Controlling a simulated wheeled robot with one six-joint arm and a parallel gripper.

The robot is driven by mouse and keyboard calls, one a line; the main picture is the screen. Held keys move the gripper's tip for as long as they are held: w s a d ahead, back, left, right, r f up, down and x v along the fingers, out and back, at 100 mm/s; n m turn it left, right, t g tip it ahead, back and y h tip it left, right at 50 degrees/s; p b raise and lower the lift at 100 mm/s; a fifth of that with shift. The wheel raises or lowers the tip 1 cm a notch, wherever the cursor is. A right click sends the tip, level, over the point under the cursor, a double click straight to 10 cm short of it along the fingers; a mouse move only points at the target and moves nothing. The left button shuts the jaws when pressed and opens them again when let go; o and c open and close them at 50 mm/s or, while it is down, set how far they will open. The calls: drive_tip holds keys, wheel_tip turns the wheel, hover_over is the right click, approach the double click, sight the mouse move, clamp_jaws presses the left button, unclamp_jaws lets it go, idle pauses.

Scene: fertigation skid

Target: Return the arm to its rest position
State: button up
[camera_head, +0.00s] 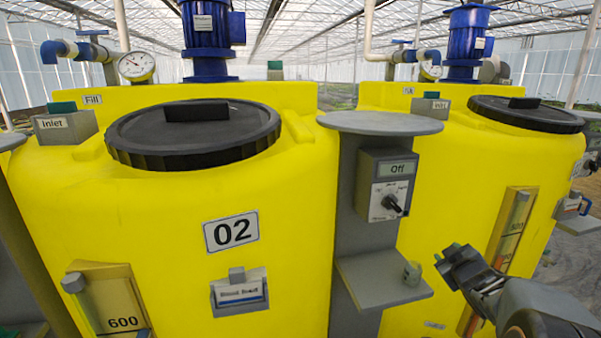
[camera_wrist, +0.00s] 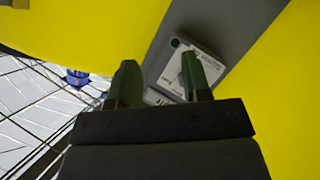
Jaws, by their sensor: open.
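My gripper (camera_head: 450,256) is at the lower right of the head view, at the end of my dark arm. It is beside the right end of a small grey shelf on the grey post. In the wrist view my gripper (camera_wrist: 158,85) shows two green-tipped fingers standing apart with nothing between them. The control box (camera_wrist: 190,65) with its dial shows beyond the fingers there, tilted.
A yellow tank marked 02 (camera_head: 290,230) fills the left and middle. Another yellow tank (camera_head: 450,190) stands behind my arm. The control box (camera_head: 388,187) reads Off.

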drive_tip(key=s+a+m+g+p, duration=0.7)
drive_tip(key=s+a+g, duration=0.15)
drive_tip(key=s, duration=0.35)
drive_tip(key=s+a+r+n+g+y+p, duration=0.1)
drive_tip(key=s+a+r+p, duration=0.3)
drive_tip(key=a, duration=0.3)
drive_tip(key=s+a+r+g+y+p, duration=0.1)
drive_tip(key=s+a+r+y+p, duration=0.1)
drive_tip(key=s+a+r+p, duration=0.2)
drive_tip(key=a+r, duration=0.1)
drive_tip(key=a, duration=0.2)
drive_tip(key=shift+s+a+r+n, duration=0.25)
drive_tip(key=shift+a+r+n, duration=0.05)
drive_tip(key=shift+a+n, duration=0.1)
